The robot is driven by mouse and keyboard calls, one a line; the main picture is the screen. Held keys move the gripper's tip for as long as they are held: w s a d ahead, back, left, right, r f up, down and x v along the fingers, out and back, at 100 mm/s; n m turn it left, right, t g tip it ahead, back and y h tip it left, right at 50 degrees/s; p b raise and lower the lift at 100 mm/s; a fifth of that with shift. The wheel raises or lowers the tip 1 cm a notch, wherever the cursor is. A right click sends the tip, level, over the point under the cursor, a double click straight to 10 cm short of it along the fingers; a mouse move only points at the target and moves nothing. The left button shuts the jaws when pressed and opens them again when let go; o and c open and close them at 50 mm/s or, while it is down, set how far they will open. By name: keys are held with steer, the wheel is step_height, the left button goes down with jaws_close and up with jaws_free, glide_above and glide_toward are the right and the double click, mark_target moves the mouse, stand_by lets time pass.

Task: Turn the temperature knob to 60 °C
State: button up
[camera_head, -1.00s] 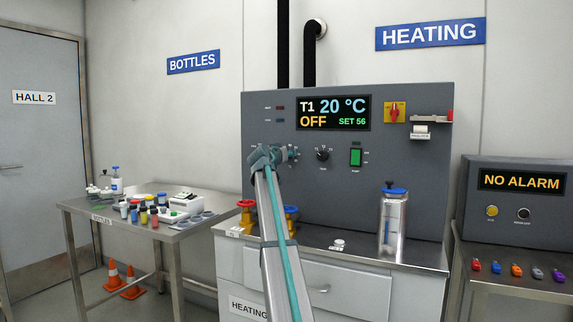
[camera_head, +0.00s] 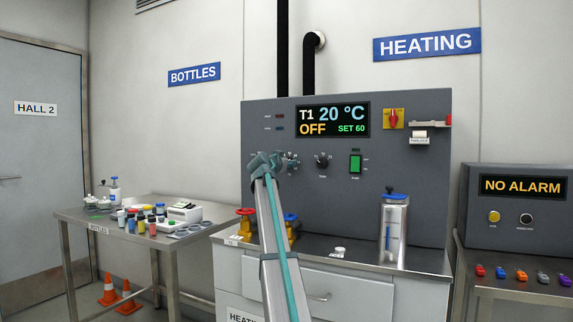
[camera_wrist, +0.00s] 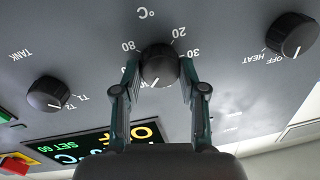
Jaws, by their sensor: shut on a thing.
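The temperature knob (camera_wrist: 159,66) is black and round, with 80, 20 and 30 readable around it in the upside-down wrist view. The gripper's two fingers (camera_wrist: 160,82) lie on either side of it and are shut on it. Its white pointer line points down toward a partly covered mark. In the head view my gripper (camera_head: 287,162) is at the panel and largely covers the knob. The display (camera_head: 333,120) reads T1 20 °C, OFF, SET 60.
The tank knob (camera_head: 322,160) is close to the right of my gripper. The heat knob (camera_wrist: 291,35) points to OFF.

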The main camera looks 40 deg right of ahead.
steer(key=o, duration=1.1)
steer(key=shift+o, duration=0.2)
steer(key=shift+s+a, duration=0.1)
steer(key=v, duration=1.1)
steer(key=shift+s+a, duration=0.25)
steer(key=shift+a, duration=0.1)
